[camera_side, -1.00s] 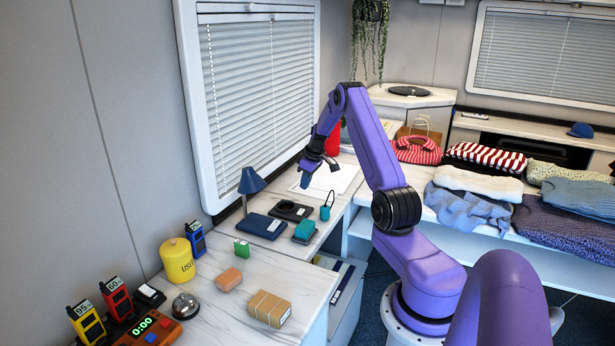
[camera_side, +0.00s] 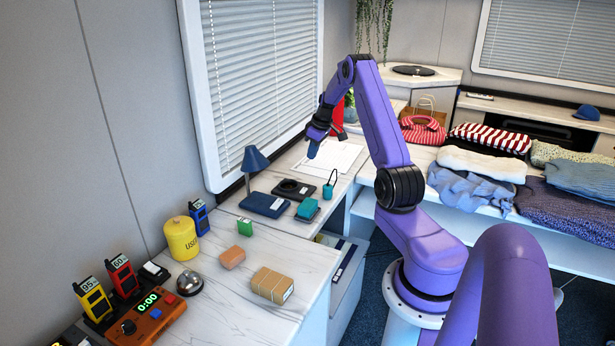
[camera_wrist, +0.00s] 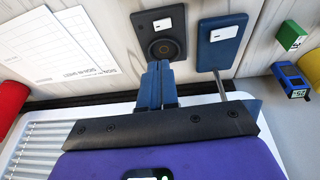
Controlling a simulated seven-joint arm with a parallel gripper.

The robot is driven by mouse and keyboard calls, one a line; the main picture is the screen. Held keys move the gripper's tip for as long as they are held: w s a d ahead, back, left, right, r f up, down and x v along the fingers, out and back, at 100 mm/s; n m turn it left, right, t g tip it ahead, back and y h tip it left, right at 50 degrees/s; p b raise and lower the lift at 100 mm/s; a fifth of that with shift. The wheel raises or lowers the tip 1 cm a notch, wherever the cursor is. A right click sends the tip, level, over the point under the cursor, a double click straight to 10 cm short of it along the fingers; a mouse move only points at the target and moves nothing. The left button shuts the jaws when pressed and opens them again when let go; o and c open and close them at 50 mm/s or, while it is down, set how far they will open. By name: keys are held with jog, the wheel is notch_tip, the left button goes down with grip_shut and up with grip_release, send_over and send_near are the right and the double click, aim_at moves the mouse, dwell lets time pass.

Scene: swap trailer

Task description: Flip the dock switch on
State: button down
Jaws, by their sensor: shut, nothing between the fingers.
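My gripper (camera_side: 312,153) is shut and empty, above the back of the counter by the window. In the wrist view its blue fingers (camera_wrist: 158,68) lie together, in front of or over the black pad with a round ring (camera_wrist: 178,20). In the side view this pad (camera_side: 282,187) lies behind the blue lamp base. At the lower left, a black dock (camera_side: 100,325) holds a yellow radio (camera_side: 93,298) and a red radio (camera_side: 122,276). A small black box with a pale top (camera_side: 153,272) stands beside them. I cannot tell which part is the dock switch.
A blue lamp (camera_side: 254,160) rises from a blue base (camera_side: 263,205), which also shows in the wrist view (camera_wrist: 222,55). A yellow canister (camera_side: 181,239), bell (camera_side: 189,283), orange timer (camera_side: 150,322) and parcel (camera_side: 271,285) occupy the near counter. Paper sheets (camera_side: 335,158) lie behind.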

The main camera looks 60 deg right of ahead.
send_near(305, 189)
jog(key=x, duration=0.5)
jog(key=shift+w+d+f, duration=0.1)
jog(key=shift+w+d, duration=0.05)
jog(key=shift+w, duration=0.25)
jog(key=shift+d+f, duration=0.1)
jog(key=shift+f, duration=0.5)
jog(key=shift+d+f, duration=0.1)
jog(key=shift+f, duration=0.2)
